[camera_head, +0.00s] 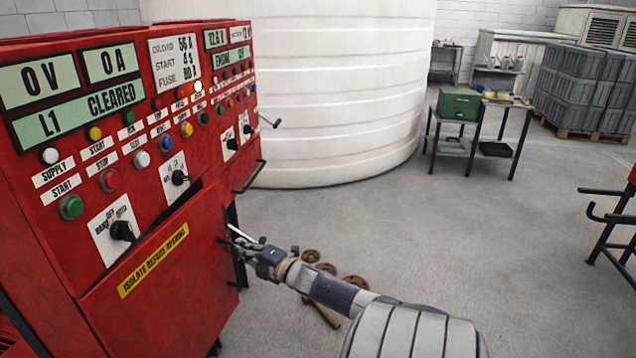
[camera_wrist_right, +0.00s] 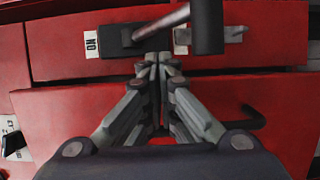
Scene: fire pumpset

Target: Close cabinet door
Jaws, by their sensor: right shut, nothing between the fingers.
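The red cabinet door (camera_head: 165,285) is the lower front panel with a yellow "ISOLATE BEFORE OPENING" label (camera_head: 153,261). A dark gap shows along its top edge, so it stands slightly ajar. My right gripper (camera_head: 236,243) is at the door's right side, low beside the cabinet; I cannot tell whether it touches. In the right wrist view its fingers (camera_wrist_right: 158,62) are together and empty, in front of a black switch block (camera_wrist_right: 118,40) with an "ON" label and a metal lever (camera_wrist_right: 165,22) on a red surface. My left gripper is not in view.
The red control panel (camera_head: 105,175) carries buttons and rotary switches above the door. A black handle (camera_head: 249,177) sticks out at its right. Brown round parts (camera_head: 325,268) lie on the floor beyond my arm.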

